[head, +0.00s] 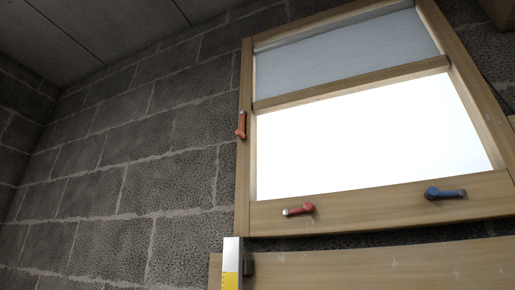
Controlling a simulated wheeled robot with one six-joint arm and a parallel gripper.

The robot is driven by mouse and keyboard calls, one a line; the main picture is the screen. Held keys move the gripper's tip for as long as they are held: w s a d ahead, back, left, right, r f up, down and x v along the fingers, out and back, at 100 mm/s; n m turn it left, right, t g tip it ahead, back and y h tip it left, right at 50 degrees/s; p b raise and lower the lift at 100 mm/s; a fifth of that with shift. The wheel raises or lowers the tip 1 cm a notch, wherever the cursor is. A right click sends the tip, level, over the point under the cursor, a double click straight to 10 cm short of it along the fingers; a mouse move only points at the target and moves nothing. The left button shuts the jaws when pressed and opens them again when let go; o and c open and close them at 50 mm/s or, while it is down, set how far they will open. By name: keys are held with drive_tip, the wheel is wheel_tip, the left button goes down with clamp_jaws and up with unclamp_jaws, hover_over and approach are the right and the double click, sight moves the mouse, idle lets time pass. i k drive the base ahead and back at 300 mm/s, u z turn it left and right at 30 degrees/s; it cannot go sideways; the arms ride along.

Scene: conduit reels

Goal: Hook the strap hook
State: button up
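I cannot make out a strap hook or a strap in the head view. My gripper does not show either. The view is tilted up at a block wall and a wooden-framed window.
The wooden frame (370,208) holds a bright pane (370,140) and a grey blind (345,53). Two red handles (241,125) (298,210) and a blue handle (445,193) sit on it. A silver-and-yellow upright piece (231,265) stands before a wooden board (380,268) below.

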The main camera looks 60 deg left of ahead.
sight(240, 133)
drive_tip(key=u, duration=0.8)
drive_tip(key=k, duration=1.05)
drive_tip(key=u, duration=1.05)
drive_tip(key=i, duration=0.4)
drive_tip(key=z, duration=0.25)
drive_tip(key=k, duration=1.3)
drive_tip(key=z, duration=0.55)
drive_tip(key=i, duration=0.65)
drive_tip(key=z, duration=0.7)
drive_tip(key=i, duration=0.75)
drive_tip(key=u, duration=0.5)
drive_tip(key=i, duration=0.75)
drive_tip(key=u, duration=0.65)
